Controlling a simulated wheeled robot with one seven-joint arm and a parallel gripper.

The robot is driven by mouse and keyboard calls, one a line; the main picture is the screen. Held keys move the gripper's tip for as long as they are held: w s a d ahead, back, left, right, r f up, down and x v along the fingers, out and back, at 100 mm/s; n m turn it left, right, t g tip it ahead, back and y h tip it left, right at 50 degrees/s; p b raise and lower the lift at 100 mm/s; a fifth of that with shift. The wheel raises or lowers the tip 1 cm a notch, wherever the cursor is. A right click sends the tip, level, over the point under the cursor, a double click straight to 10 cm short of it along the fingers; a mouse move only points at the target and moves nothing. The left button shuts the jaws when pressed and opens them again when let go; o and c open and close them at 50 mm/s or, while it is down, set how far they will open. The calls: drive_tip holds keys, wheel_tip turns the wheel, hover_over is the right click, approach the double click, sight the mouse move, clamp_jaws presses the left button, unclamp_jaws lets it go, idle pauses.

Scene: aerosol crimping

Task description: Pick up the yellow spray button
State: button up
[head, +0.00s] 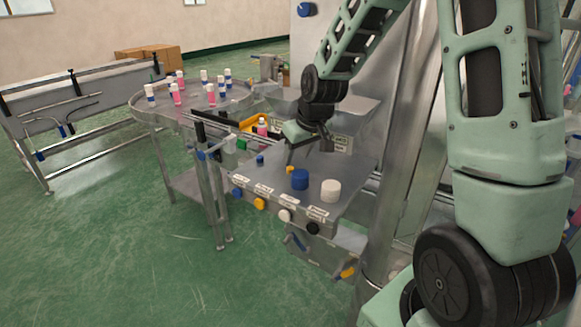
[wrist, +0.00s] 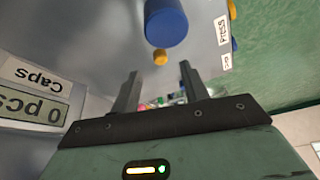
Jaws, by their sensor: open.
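The yellow spray button (head: 290,169) is a small piece on the grey metal worktop (head: 262,178), just behind the larger blue cap (head: 300,180). In the wrist view the yellow spray button (wrist: 160,57) shows beyond the fingertips, between their lines, next to the blue cap (wrist: 166,22). My gripper (head: 308,155) is above the worktop, pointing down, close to the button and apart from it. In the wrist view my gripper (wrist: 159,70) has its two fingers spread with nothing held between them.
A white cap (head: 331,190) stands right of the blue cap. A small blue button (head: 260,160) lies left of the yellow one. Labelled knobs line the worktop's front edge. A bottle with a pink body (head: 262,128) stands behind. Several bottles stand on the round table (head: 142,100).

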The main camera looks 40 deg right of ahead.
sight(290, 172)
drive_tip(key=shift+p+x, duration=0.65)
drive_tip(key=shift+x, duration=1.6)
drive_tip(key=shift+c, duration=0.4)
clamp_jaws()
